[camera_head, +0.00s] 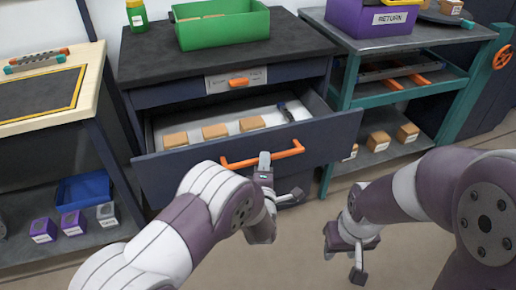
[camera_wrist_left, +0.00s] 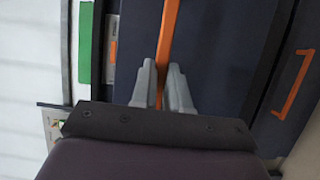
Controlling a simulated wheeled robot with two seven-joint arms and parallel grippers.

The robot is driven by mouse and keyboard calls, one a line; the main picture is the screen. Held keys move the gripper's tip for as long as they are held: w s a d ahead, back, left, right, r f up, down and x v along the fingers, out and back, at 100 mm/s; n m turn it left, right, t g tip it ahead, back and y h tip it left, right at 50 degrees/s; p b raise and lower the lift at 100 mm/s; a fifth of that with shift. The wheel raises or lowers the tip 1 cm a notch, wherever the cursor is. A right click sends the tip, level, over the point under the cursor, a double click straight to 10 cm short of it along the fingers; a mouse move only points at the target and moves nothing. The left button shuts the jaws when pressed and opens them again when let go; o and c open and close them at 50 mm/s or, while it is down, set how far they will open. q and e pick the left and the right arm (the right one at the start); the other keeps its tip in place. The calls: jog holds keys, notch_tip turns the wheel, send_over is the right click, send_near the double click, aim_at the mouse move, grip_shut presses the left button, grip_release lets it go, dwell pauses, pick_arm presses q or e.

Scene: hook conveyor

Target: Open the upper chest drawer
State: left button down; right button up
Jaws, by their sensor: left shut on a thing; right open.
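The chest (camera_head: 140,72) stands in the middle of the head view. One dark blue drawer (camera_head: 325,135) is pulled well out; three tan boxes and a dark tool show inside. Its front carries an orange bar handle (camera_head: 290,152), which also shows in the left wrist view (camera_wrist_left: 169,30). My left gripper (camera_head: 265,165) is shut on this handle, with one grey finger on each side of it in the left wrist view (camera_wrist_left: 160,85). My right gripper (camera_head: 345,255) is open and empty, to the right of the drawer front and apart from it.
A green bin (camera_head: 222,30) and green bottle (camera_head: 137,16) stand on top. A workbench (camera_head: 90,75) is left, a teal-framed shelf (camera_head: 345,90) right. Another orange handle (camera_wrist_left: 297,85) shows lower down.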

pick_arm(q)
jog(key=s+d, duration=0.2)
jog(key=s, duration=0.4)
pick_arm(e)
jog(key=shift+r, duration=0.35)
pick_arm(q)
jog(key=shift+s, duration=0.1)
jog(key=c, duration=1.1)
grip_release()
